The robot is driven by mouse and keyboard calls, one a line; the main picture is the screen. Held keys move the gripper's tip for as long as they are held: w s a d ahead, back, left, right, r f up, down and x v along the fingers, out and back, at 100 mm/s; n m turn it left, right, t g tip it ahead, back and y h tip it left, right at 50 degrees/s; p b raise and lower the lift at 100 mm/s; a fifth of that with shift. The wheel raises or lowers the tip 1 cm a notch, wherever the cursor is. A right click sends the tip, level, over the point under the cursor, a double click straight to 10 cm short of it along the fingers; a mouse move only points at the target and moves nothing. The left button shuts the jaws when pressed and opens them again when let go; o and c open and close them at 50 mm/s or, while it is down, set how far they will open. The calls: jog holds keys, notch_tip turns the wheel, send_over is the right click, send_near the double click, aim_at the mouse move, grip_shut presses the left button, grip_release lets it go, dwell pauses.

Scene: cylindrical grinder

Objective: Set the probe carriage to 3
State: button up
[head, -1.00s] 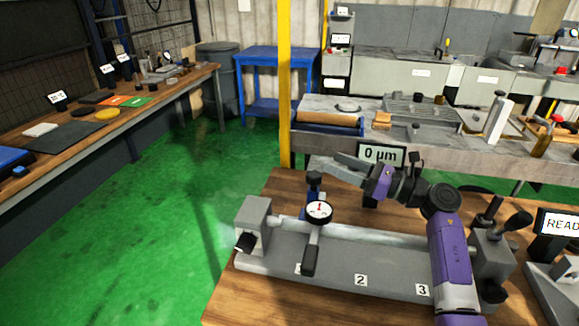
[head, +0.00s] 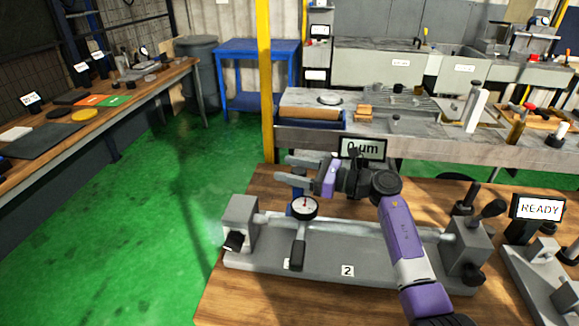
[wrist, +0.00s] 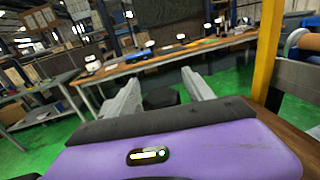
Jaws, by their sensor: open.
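The probe carriage, with a round dial gauge (head: 304,207) and a dark handle (head: 298,250), stands at the left part of the grey bench fixture (head: 320,262). Its handle hangs beside a mostly hidden label at the left. The label 2 (head: 347,271) is to the right of the carriage. My arm covers the front face farther right, and no label 3 shows now. My gripper (head: 287,170) is open and empty, above and behind the dial, pointing left. In the wrist view its two fingers (wrist: 163,90) are apart with nothing between them.
A display reading 0 µm (head: 362,147) stands behind the fixture, partly covered by my arm. End blocks (head: 238,217) with dark knobs bound the fixture. A READY display (head: 540,209) stands at the right. The green floor at left is clear.

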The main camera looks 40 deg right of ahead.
jog(key=shift+w, duration=0.15)
grip_shut()
jog(key=w+d+b+v, duration=0.1)
jog(key=b+v, duration=0.4)
jog(key=v, duration=0.7)
jog(key=shift+s+d, duration=0.25)
jog(key=shift+d, duration=0.45)
